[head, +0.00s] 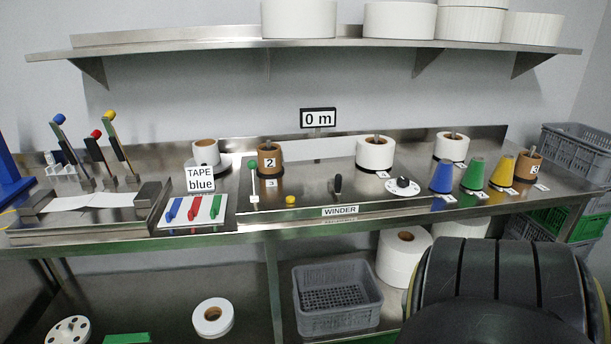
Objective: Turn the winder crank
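The winder is the section of the steel bench with the "WINDER" label (340,211) on its front edge. A small black upright handle (338,184) stands just above this label and looks like the crank, though its arm is hard to make out. A round white dial with a black knob (403,185) lies to its right. The counter sign (318,118) reads 0 m. Neither of my grippers shows.
A yellow button (291,200) and a green-topped post (252,166) are left of the handle. Blue, green and yellow cones (474,174) stand at right. A "TAPE blue" sign (200,179) stands at left. My own dark body part fills the lower right. A shelf (200,45) overhangs the bench.

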